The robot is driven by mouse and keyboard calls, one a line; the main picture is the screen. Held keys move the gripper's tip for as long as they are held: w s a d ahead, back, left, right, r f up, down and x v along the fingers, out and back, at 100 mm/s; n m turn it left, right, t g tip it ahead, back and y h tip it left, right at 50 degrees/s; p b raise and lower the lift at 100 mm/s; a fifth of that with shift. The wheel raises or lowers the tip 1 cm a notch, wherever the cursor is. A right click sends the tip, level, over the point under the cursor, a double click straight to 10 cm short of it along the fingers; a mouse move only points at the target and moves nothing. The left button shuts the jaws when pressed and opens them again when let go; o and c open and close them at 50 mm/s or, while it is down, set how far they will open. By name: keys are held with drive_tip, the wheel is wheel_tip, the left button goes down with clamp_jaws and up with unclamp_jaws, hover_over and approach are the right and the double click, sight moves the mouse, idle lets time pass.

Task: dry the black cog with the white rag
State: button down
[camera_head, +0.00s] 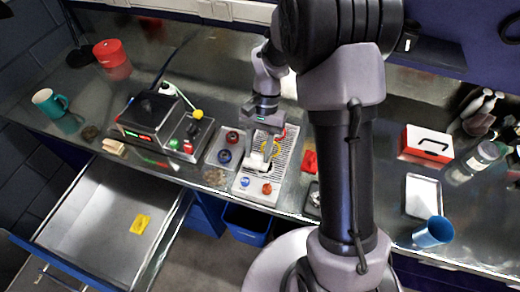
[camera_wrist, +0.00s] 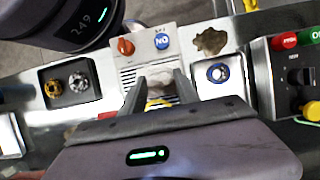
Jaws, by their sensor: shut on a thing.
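My gripper (camera_head: 262,150) is over the grilled unit (camera_head: 243,195) with a blue and an orange knob. In the wrist view, its fingers (camera_wrist: 161,76) close on a pale bundle that looks like the white rag (camera_wrist: 160,87). The rag shows only as a small white patch under the gripper in the head view. A dark grey cog (camera_wrist: 79,83), perhaps the black cog, lies beside a gold cog (camera_wrist: 53,88) in a black tray (camera_wrist: 67,103). The gripper is apart from that tray. My arm partly hides the tray (camera_head: 312,204) in the head view.
A pale tray (camera_head: 213,159) with blue and red parts lies left of the unit. A box with buttons (camera_head: 190,138) stands further left. A yellow ring (camera_wrist: 157,104) lies near the fingers. An open drawer (camera_head: 105,205) juts from the bench.

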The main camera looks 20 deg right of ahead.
drive_tip(key=shift+s+d, duration=0.1)
drive_tip(key=shift+s+d, duration=0.6)
drive_tip(key=shift+d, duration=0.2)
drive_tip(key=shift+s+d, duration=0.55)
drive_tip(key=shift+d, duration=0.2)
drive_tip(key=shift+w+a+p, duration=0.2)
drive_tip(key=shift+w+a, duration=0.45)
drive_tip(key=shift+a, duration=0.2)
drive_tip(key=shift+w+a+p, duration=0.2)
drive_tip(key=shift+w+a, duration=0.4)
drive_tip(key=shift+a, duration=0.2)
drive_tip(key=shift+s+d, duration=0.65)
drive_tip(key=shift+d, duration=0.2)
drive_tip(key=shift+s+d, duration=0.6)
drive_tip(key=shift+d, duration=0.2)
